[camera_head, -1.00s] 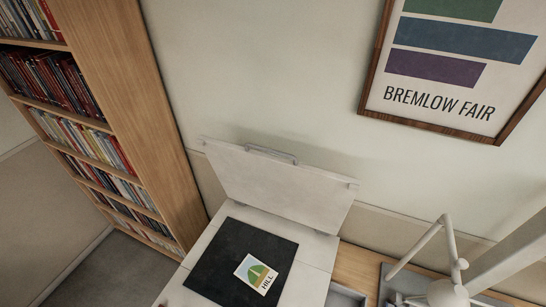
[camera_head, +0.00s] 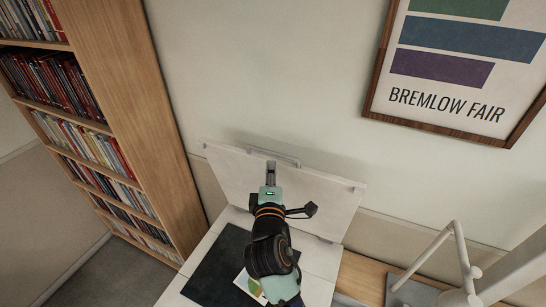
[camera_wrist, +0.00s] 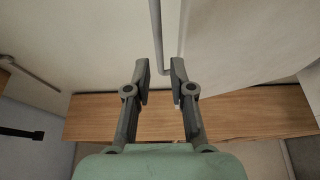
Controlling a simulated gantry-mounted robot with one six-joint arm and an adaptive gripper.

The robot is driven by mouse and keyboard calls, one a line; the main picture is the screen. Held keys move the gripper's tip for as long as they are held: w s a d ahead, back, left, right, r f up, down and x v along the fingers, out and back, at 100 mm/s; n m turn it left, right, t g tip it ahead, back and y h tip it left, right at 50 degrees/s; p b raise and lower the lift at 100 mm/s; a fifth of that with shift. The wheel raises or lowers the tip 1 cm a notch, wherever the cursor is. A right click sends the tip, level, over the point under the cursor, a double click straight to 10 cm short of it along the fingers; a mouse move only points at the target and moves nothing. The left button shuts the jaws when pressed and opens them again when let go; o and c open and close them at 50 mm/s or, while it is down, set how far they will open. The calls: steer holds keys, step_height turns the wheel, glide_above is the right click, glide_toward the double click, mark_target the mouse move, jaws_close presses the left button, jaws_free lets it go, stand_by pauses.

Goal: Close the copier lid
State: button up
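The copier lid (camera_head: 322,196) stands raised, leaning back near the wall behind the copier. Its grey bar handle (camera_head: 287,159) is at the upper edge; it also shows in the wrist view (camera_wrist: 156,35). My gripper (camera_head: 271,170) is in front of the lid, close to the handle's left part. In the wrist view my gripper (camera_wrist: 160,78) is open, and the handle's end appears in line with the gap between the fingers. I cannot tell whether they touch it.
A tall wooden bookcase (camera_head: 120,110) stands at the left. A framed poster (camera_head: 455,70) hangs on the wall at the upper right. A wooden desk (camera_head: 362,275) with a white lamp (camera_head: 440,243) is right of the copier. The wall is close behind the lid.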

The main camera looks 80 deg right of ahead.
mark_target(273, 154)
steer(key=d, duration=0.2)
steer(key=d+p, duration=0.1)
steer(key=d, duration=0.5)
steer(key=shift+w+r, duration=0.1)
steer(key=shift+w, duration=0.25)
jaws_close()
